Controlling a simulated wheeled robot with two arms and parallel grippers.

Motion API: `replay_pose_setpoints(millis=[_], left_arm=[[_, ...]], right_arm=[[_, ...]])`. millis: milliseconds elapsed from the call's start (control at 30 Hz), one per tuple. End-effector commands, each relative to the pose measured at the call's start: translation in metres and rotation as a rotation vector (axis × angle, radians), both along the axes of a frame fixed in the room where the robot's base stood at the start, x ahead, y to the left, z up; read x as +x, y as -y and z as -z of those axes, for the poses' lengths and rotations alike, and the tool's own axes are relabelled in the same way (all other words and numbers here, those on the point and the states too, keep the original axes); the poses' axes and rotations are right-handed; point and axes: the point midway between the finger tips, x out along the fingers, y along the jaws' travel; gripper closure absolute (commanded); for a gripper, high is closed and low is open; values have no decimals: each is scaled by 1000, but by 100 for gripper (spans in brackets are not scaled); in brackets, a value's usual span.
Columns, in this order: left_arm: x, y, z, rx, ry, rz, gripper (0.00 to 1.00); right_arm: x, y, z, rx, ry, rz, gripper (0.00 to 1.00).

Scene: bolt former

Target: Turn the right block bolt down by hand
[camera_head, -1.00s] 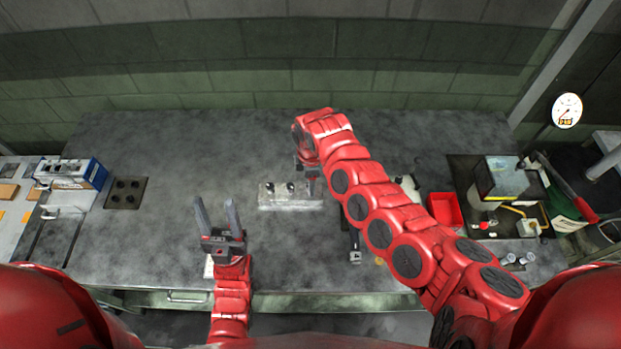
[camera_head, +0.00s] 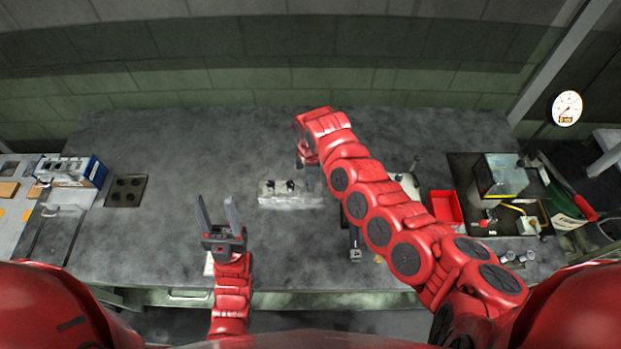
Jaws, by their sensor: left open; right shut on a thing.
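A grey metal block (camera_head: 284,201) lies on the dark workbench (camera_head: 180,150) near the middle. Two dark bolts, a left one (camera_head: 270,186) and a middle one (camera_head: 291,186), stand up from its top. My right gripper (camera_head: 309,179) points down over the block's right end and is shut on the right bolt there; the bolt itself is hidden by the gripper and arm. My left gripper (camera_head: 217,213) is open and empty, fingers pointing up the picture, left of the block and apart from it.
A red bin (camera_head: 446,207) and a machine with a clear box (camera_head: 500,175) stand at the right. A dark tool (camera_head: 355,243) lies below the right arm. A plate with holes (camera_head: 125,190) and a blue-white box (camera_head: 75,171) are at the left. The bench's left middle is clear.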

Motion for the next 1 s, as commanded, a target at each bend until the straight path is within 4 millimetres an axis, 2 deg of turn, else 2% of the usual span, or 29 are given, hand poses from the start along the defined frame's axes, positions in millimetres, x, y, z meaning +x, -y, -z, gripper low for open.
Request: replay_pose_setpoints(millis=[267, 567, 767, 1000], left_arm=[[0, 0, 1, 0, 0, 0, 50], [0, 0, 7, 0, 0, 0, 50], [0, 0, 18, 0, 0, 0, 50], [0, 0, 40, 0, 0, 0, 50]], right_arm=[[0, 0, 0, 0, 1, 114, 100], [0, -1, 2, 1, 3, 371, 100], [2, -1, 3, 2, 5, 562, 100], [1, -1, 5, 2, 5, 789, 100]])
